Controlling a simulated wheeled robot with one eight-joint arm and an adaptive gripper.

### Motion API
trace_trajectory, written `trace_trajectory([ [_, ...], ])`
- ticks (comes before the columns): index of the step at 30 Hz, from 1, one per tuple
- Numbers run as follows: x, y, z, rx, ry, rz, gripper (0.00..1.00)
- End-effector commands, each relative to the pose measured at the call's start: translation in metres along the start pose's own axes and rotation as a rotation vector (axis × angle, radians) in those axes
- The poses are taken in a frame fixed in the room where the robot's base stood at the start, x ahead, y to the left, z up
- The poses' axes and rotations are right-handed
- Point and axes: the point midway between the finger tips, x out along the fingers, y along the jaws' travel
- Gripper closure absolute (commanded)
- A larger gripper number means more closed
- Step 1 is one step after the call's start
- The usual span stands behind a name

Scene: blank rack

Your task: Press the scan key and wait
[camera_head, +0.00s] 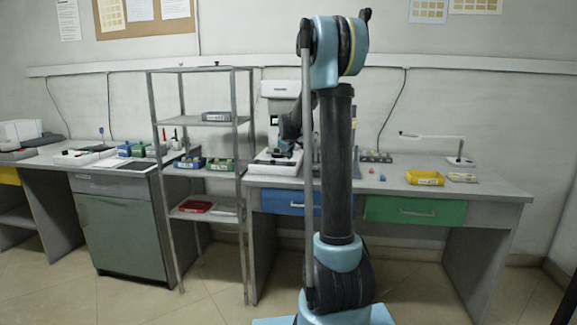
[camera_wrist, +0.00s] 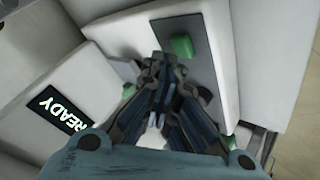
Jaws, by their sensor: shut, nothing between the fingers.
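A white machine (camera_head: 280,88) stands on the bench behind my arm in the head view. In the wrist view its screen (camera_wrist: 60,110) reads READY in light letters on a dark ground. A raised green key (camera_wrist: 181,46) sits on a grey panel (camera_wrist: 205,60) of a white housing, just beyond my fingertips. The key carries no label that I can read. My gripper (camera_wrist: 163,65) is shut and empty, its tips close beside the green key; I cannot tell whether they touch it. In the head view my arm hides much of the machine and the gripper.
A small green piece (camera_wrist: 128,90) shows left of my fingers. A metal shelf rack (camera_head: 180,120) with bins stands left of the bench. A yellow bin (camera_head: 425,177) and a white lamp (camera_head: 440,138) stand on the bench's right part. Small items lie near the machine.

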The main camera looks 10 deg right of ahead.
Motion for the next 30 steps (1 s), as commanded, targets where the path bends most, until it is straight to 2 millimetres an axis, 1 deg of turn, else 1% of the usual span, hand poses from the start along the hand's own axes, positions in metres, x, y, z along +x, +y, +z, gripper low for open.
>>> trace_trajectory([
  [30,0.0058,-0.0053,0.0051,0.000,0.000,0.000,1.00],
])
